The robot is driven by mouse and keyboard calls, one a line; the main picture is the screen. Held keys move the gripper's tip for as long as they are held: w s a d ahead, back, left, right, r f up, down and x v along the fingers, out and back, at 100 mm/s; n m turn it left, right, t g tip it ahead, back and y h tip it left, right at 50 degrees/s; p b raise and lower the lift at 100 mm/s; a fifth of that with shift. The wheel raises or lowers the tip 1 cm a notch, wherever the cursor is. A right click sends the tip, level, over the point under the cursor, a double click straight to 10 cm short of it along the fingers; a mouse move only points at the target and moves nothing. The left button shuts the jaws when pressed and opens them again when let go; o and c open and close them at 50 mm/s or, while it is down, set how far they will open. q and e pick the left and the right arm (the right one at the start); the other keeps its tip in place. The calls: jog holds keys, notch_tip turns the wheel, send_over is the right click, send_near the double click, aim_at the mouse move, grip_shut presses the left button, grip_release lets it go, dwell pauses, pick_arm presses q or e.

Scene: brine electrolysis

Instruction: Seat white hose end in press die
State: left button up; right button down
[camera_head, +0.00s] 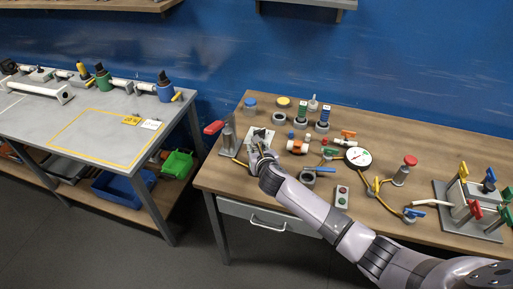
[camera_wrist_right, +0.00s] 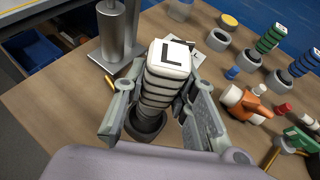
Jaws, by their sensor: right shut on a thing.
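My right gripper (camera_head: 262,157) is at the left end of the wooden table, beside the press (camera_head: 228,135), which has a grey column and red handle. In the right wrist view the gripper (camera_wrist_right: 165,110) is shut on a ribbed black-and-white piece (camera_wrist_right: 168,75), apparently the white hose end, with an "L" on its white top. A dark ring (camera_wrist_right: 146,126) shows around its lower end; I cannot tell whether it is seated there. The press column (camera_wrist_right: 118,32) stands just behind and left. The die itself is not clearly visible. My left gripper is out of view.
Green (camera_head: 303,113) and blue (camera_head: 323,119) ribbed pieces stand in grey rings behind. A separate grey bench (camera_head: 60,135) stands at left across a gap.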

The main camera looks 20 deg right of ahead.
jog(key=shift+p, duration=0.85)
dwell(1.1)
jog(key=shift+f+b, duration=0.35)
jog(key=shift+f, duration=0.25)
dwell(0.9)
jog(key=shift+f, duration=0.6)
dwell(0.4)
dwell(0.6)
jog(key=shift+f, duration=0.6)
jog(key=shift+r, duration=0.1)
dwell(0.8)
